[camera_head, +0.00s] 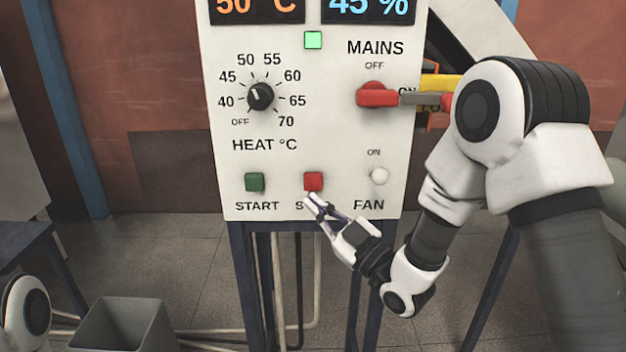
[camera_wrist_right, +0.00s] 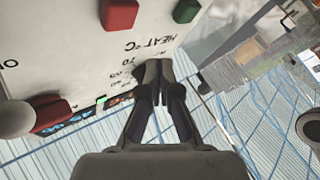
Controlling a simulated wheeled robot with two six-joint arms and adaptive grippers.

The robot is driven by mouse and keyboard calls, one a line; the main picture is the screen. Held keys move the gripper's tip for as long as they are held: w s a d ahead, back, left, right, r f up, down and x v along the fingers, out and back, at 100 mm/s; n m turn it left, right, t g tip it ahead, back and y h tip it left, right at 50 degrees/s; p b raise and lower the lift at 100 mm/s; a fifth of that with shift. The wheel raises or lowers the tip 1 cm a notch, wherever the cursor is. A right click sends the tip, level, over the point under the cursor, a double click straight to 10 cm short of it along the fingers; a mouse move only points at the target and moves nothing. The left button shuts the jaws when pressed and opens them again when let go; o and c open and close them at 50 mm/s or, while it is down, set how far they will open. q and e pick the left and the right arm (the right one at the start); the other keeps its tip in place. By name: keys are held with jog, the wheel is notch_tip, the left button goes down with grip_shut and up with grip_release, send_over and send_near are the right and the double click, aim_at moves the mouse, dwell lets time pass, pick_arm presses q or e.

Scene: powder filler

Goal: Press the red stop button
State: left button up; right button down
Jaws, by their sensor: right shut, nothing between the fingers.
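The red stop button (camera_head: 313,181) is on the lower part of the white control panel, above a label partly hidden by my right gripper. It also shows at the top of the right wrist view (camera_wrist_right: 118,14). My right gripper (camera_head: 313,204) is shut and empty, its fingertips just below the button in the head view. In the right wrist view the closed fingertips (camera_wrist_right: 154,72) are apart from the button in the picture. I cannot tell how far they are from the panel face. My left gripper is out of view.
The green START button (camera_head: 255,182) is left of the red one and the white FAN switch (camera_head: 379,176) is right. Above are the HEAT dial (camera_head: 260,97), a lit green lamp (camera_head: 313,40) and the red MAINS switch (camera_head: 373,95). A grey bin (camera_head: 122,325) stands at lower left.

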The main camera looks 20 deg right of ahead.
aim_at(307, 181)
jog(key=shift+w+d, duration=0.2)
jog(key=shift+w, duration=0.55)
jog(key=shift+w+d, duration=0.25)
jog(key=shift+w, duration=0.45)
jog(key=shift+w+d, duration=0.2)
jog(key=shift+w, duration=0.55)
jog(key=shift+w+d, duration=0.1)
jog(key=shift+w, duration=0.25)
jog(key=shift+w+d+b, duration=0.15)
jog(key=shift+w+b, duration=0.25)
jog(key=shift+w, duration=0.15)
jog(key=shift+s, duration=0.1)
dwell(0.5)
jog(key=shift+s+a+b, duration=0.3)
jog(key=shift+s, duration=0.55)
